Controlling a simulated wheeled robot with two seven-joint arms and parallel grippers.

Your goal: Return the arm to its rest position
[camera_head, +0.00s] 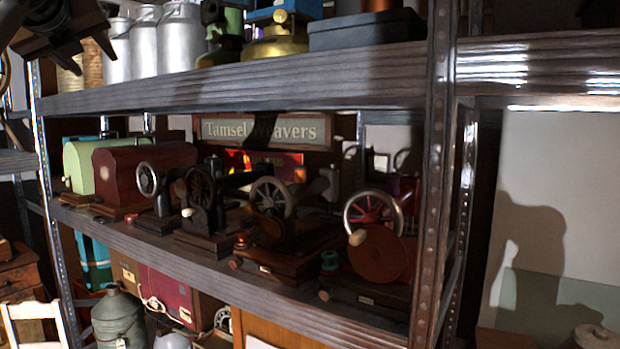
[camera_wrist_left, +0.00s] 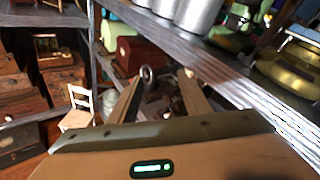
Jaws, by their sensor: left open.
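My left gripper (camera_head: 62,30) is at the top left corner of the head view, a dark shape in front of the left end of the upper shelf and partly cut off by the frame. In the left wrist view its two fingers (camera_wrist_left: 160,88) are spread apart with nothing held between them. Beyond them, apart from the fingers, show the shelves and a small handwheel. My right gripper is in neither view.
A metal rack (camera_head: 437,180) stands close ahead. Its middle shelf (camera_head: 150,248) holds several old sewing machines below a "Tamsel Weavers" sign (camera_head: 262,131). Milk cans (camera_head: 181,38) and a brass stove (camera_head: 277,45) stand on the upper shelf. A white chair (camera_wrist_left: 78,108) stands at lower left.

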